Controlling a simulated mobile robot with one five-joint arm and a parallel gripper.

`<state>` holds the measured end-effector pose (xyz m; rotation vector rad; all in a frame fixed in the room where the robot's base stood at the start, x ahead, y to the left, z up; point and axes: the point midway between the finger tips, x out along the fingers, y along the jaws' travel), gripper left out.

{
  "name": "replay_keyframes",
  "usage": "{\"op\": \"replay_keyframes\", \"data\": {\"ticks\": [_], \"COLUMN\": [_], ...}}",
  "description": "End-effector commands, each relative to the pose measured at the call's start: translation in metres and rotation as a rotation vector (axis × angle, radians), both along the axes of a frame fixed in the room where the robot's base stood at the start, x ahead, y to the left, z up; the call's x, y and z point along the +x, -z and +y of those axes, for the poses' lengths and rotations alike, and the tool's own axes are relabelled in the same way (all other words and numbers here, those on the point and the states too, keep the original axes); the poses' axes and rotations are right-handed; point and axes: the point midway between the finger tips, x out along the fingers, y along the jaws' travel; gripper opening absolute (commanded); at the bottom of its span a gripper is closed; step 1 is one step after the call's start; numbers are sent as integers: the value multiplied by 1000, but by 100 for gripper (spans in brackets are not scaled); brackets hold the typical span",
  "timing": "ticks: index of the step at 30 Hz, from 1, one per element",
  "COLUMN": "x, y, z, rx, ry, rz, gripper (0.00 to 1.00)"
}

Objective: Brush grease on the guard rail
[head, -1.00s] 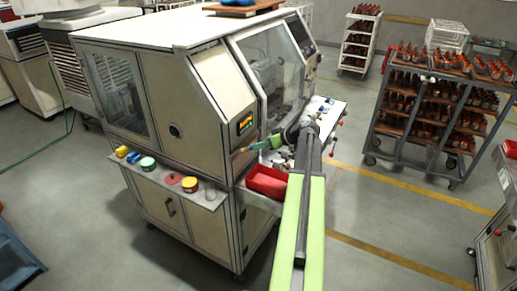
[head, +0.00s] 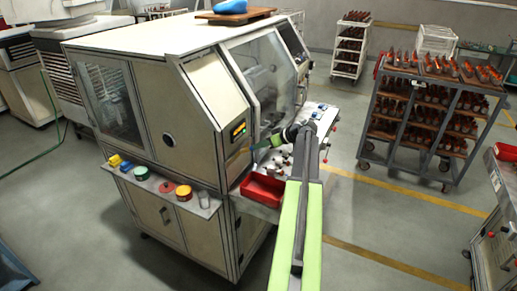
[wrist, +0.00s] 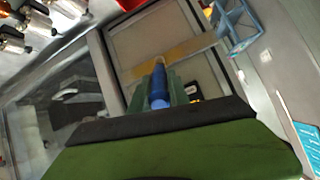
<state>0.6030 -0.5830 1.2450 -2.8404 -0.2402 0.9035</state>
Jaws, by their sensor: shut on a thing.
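My gripper (head: 264,144) is at the front of the cream machine (head: 190,110), just right of its small display panel. In the wrist view my green gripper fingers (wrist: 160,92) are shut on a blue-handled brush (wrist: 158,88), which points away from the camera. Its pale tip is at or close to a tan strip (wrist: 190,49) across a light panel. The strip may be the guard rail; I cannot tell for sure, nor whether the tip touches it. In the head view the brush is too small to make out clearly.
A red bin (head: 262,189) sits on the machine's front shelf below my gripper. A side ledge holds several small tins, including a green one (head: 141,173). A cart of armatures (head: 415,118) stands at right. Open floor (head: 350,215) lies between them.

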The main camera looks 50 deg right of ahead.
Motion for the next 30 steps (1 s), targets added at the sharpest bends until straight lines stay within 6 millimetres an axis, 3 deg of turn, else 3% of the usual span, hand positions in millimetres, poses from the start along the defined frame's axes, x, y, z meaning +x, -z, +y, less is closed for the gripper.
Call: {"op": "replay_keyframes", "data": {"ticks": [8, 18, 25, 30], "x": [3, 9, 9, 13], "y": [0, 0, 0, 0], "z": [-8, -38, -41, -56], "rx": [0, 1, 1, 0], "ry": [0, -1, -1, 0], "rz": [-2, -1, -1, -1], "gripper": [0, 0, 0, 0]}}
